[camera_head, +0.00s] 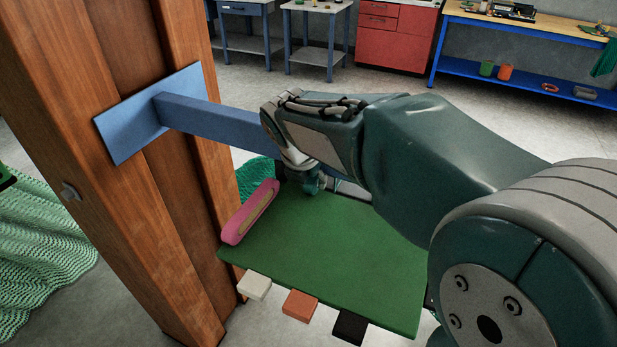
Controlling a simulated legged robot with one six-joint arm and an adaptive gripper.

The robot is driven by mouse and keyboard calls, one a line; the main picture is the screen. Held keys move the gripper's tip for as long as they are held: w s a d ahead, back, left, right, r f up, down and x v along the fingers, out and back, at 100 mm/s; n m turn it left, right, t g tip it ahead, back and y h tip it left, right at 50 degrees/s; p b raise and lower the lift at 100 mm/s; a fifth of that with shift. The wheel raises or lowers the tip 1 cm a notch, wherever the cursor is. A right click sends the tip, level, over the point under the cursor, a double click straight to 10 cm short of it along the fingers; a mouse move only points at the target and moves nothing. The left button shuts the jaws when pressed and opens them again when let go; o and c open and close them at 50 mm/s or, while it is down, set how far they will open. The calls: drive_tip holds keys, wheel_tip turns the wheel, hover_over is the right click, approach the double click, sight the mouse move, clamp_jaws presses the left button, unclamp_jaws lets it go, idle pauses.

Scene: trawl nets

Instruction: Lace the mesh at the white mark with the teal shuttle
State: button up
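A small teal piece (314,184), perhaps part of the teal shuttle, shows just below my gripper (298,160) at the back of the green board (330,265). My gripper and forearm hide most of that area. I cannot tell whether the fingers are closed on the teal piece. A pink shuttle (250,213) lies along the board's left edge. Green mesh (40,245) hangs at the left behind the wooden post, and more green mesh (256,175) shows to the right of the post. I cannot make out a white mark on the mesh.
A wooden post (150,200) stands at the left with a blue plate and a blue bar (205,117) reaching behind my gripper. White (254,285), orange (299,305) and black (349,327) tabs stick out from the board's front. Workbenches (530,28) stand farther back.

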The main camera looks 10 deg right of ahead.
drive_tip(key=shift+d, duration=0.2)
clamp_jaws()
drive_tip(key=o, duration=0.6)
unclamp_jaws()
drive_tip(key=shift+s+a, duration=0.1)
drive_tip(key=shift+a, duration=0.2)
drive_tip(key=shift+r, duration=0.35)
drive_tip(key=v, duration=1)
drive_tip(key=s+d+f+m+y, duration=0.1)
drive_tip(key=s+d+f+m, duration=0.1)
drive_tip(key=s+m, duration=0.3)
drive_tip(key=s+d+f+m+t+y, duration=0.1)
drive_tip(key=s+d+f+m, duration=0.2)
drive_tip(key=m, duration=1)
drive_tip(key=s+d+f+m, duration=0.2)
drive_tip(key=s+f+m, duration=0.1)
drive_tip(key=s+m, duration=0.6)
drive_tip(key=shift+s+d+m+t+y, duration=0.2)
drive_tip(key=shift+m+t+y, duration=0.1)
drive_tip(key=shift+t+y, duration=0.1)
drive_tip(key=shift+s+f+m, duration=0.15)
drive_tip(key=shift+f+m, duration=0.15)
drive_tip(key=shift+m, duration=0.3)
